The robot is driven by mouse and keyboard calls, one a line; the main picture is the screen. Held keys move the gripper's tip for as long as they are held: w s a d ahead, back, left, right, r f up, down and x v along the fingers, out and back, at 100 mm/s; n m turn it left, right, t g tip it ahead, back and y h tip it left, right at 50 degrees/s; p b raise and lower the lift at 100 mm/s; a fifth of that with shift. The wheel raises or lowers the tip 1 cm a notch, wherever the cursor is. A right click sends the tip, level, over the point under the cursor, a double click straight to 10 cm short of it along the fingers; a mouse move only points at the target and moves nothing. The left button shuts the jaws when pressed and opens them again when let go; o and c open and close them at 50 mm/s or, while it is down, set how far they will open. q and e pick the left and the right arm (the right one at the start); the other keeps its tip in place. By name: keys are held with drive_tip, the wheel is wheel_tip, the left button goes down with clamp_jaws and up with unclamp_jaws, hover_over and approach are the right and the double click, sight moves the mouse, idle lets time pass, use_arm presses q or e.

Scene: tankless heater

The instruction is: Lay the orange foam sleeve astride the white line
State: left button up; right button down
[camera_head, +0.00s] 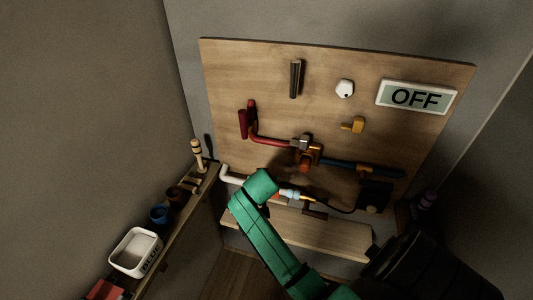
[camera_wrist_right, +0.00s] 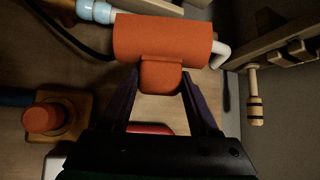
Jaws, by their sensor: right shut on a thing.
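The orange foam sleeve (camera_wrist_right: 162,40) is held by its tab between the fingers of my right gripper (camera_wrist_right: 161,80) in the right wrist view. The white line (camera_head: 231,174) runs low across the wooden board in the head view, partly behind my green arm. Its bent end (camera_wrist_right: 221,54) shows beside the sleeve's right end in the wrist view. The sleeve covers part of the line from that view; I cannot tell whether it sits around it or in front of it. My arm hides the right gripper in the head view. My left gripper is not in view.
An orange knob (camera_wrist_right: 42,118) stands out from the board near the gripper. A blue fitting (camera_wrist_right: 98,11) and black cable lie by the sleeve's left end. A side shelf holds a white bin (camera_head: 135,251), cups and a wooden peg (camera_head: 197,153). A sign (camera_head: 416,97) reads OFF.

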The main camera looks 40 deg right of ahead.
drive_tip(key=shift+w+d+r+m+g+h+p, duration=0.65)
drive_tip(key=shift+w+d+r+m+g+h, duration=0.55)
drive_tip(key=shift+d+r+m, duration=1.45)
use_arm(q)
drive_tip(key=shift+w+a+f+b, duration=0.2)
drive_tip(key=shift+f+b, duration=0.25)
drive_tip(key=shift+b, duration=0.5)
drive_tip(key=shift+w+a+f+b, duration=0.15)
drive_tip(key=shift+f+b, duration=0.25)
drive_tip(key=shift+b, duration=0.5)
use_arm(e)
wheel_tip(320, 180, down, 6)
drive_tip(key=d+n, duration=0.1)
drive_tip(key=shift+w+n, duration=0.25)
drive_tip(key=shift+n, duration=0.1)
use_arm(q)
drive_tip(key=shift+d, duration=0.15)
use_arm(e)
drive_tip(key=shift+d+f, duration=0.1)
drive_tip(key=shift+f, duration=0.05)
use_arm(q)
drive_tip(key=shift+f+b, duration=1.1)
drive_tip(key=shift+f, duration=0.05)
use_arm(e)
drive_tip(key=shift+f, duration=1.6)
use_arm(q)
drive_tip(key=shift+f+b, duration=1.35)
drive_tip(key=shift+b, duration=0.05)
use_arm(e)
drive_tip(key=shift+f, duration=1.9)
